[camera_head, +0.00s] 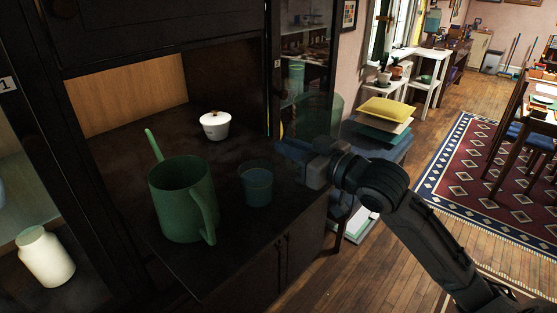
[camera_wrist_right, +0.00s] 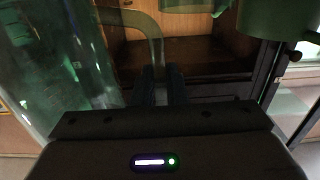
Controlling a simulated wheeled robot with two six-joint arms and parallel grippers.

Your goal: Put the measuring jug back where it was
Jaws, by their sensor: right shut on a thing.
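The measuring jug (camera_head: 318,118) is clear, faintly green glass, hard to make out against the cabinet's glass door in the head view. In the right wrist view its see-through body (camera_wrist_right: 60,55) fills the left side. Its handle (camera_wrist_right: 157,42) runs down between the fingers. My right gripper (camera_head: 287,149) is shut on this handle, in front of the cabinet's right side; its fingers also show in the wrist view (camera_wrist_right: 161,86). The fingers and wrist hide part of the jug. My left gripper is not in view.
On the dark cabinet shelf (camera_head: 185,268) stand a green watering can (camera_head: 178,205), a blue-green cup (camera_head: 257,187) and a white lidded pot (camera_head: 215,125). A white jar (camera_head: 45,258) is at far left. A chair with stacked coloured items (camera_head: 387,110) stands right of the cabinet.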

